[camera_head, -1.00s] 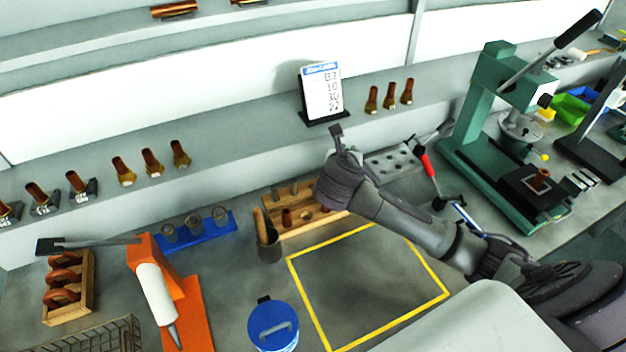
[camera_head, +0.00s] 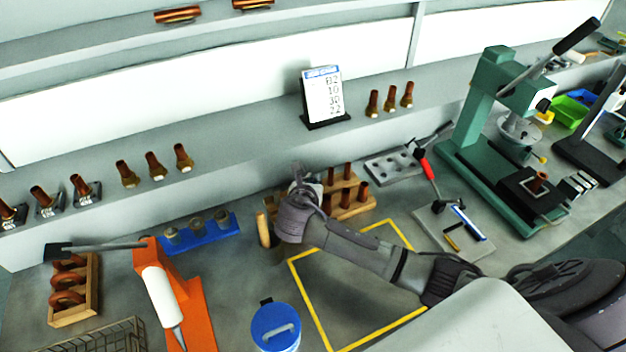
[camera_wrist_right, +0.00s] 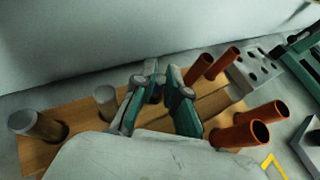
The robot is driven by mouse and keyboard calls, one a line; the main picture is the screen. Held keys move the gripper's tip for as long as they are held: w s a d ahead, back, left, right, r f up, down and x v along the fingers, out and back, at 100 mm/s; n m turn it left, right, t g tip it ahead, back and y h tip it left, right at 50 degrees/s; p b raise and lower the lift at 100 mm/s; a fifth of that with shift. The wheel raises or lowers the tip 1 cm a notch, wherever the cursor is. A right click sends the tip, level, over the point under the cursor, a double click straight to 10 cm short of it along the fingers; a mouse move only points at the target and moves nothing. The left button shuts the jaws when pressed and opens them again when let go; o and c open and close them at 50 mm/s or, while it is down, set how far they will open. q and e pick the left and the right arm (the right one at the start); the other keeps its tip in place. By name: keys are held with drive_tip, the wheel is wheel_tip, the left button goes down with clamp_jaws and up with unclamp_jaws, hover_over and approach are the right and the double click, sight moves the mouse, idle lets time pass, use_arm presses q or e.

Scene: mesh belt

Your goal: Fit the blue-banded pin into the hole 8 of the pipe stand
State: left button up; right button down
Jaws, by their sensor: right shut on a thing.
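The wooden pipe stand (camera_head: 352,209) holds upright copper pipes (camera_head: 346,196) at its right; they also show in the right wrist view (camera_wrist_right: 240,133). My right gripper (camera_head: 303,178) is over the left part of the stand and hides it in the head view. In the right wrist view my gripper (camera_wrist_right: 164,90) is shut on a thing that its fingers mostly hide. I cannot make out a blue band or a hole number. Two grey cylinders (camera_wrist_right: 38,125) stand in the wood at the left of the right wrist view. My left gripper is not in view.
A grey perforated block (camera_head: 392,166) stands right of the stand. A brown-handled holder (camera_head: 264,229) is close on its left. The yellow-outlined area (camera_head: 372,285) in front is partly under my arm. A green press (camera_head: 485,130) is at the right, a blue-lidded pot (camera_head: 275,325) at the front.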

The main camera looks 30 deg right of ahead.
drive_tip(key=shift+f, duration=0.1)
drive_tip(key=c, duration=1.5)
unclamp_jaws()
drive_tip(key=v, duration=1.2)
drive_tip(key=shift+b, duration=0.4)
drive_tip(key=shift+r, duration=0.2)
